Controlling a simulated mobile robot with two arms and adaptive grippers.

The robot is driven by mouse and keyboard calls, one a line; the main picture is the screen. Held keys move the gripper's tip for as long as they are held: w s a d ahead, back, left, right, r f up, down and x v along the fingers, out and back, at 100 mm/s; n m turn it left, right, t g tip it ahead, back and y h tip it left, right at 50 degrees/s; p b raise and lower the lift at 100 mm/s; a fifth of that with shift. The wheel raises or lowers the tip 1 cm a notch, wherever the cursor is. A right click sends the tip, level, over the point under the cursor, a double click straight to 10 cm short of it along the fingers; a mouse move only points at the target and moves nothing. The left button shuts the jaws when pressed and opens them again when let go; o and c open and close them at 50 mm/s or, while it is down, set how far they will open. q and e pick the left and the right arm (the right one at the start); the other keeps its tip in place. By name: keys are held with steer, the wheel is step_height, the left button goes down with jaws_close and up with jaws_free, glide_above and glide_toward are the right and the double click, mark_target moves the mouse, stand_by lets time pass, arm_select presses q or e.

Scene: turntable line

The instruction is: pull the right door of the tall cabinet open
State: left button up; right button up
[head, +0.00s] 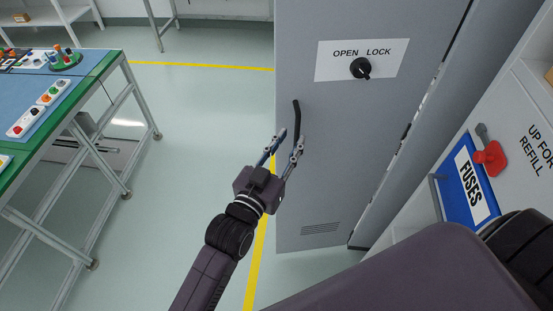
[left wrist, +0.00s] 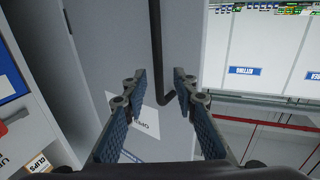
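The tall cabinet's grey door (head: 335,180) fills the middle of the head view, with an OPEN/LOCK plate (head: 335,69) and a black knob (head: 360,68). A black bar handle (head: 297,115) is near its left edge. I cannot tell whether the door is ajar. My left gripper (head: 289,143) is at the handle's lower end, fingers apart. In the left wrist view, the handle (left wrist: 157,45) runs between the open fingertips (left wrist: 160,82), with no clear contact. The fingers partly hide its lower end in the head view. My right gripper is not in view.
A blue-topped workbench (head: 95,62) with coloured buttons stands at left. A blue FUSES bin (head: 461,188) and a red object (head: 490,158) are at right, beside the cabinet. The floor (head: 190,130) between bench and door is clear, with yellow lines.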

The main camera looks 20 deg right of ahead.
arm_select(q)
steer(key=v, duration=0.7)
steer(key=shift+a, duration=0.3)
steer(key=shift+s, duration=0.1)
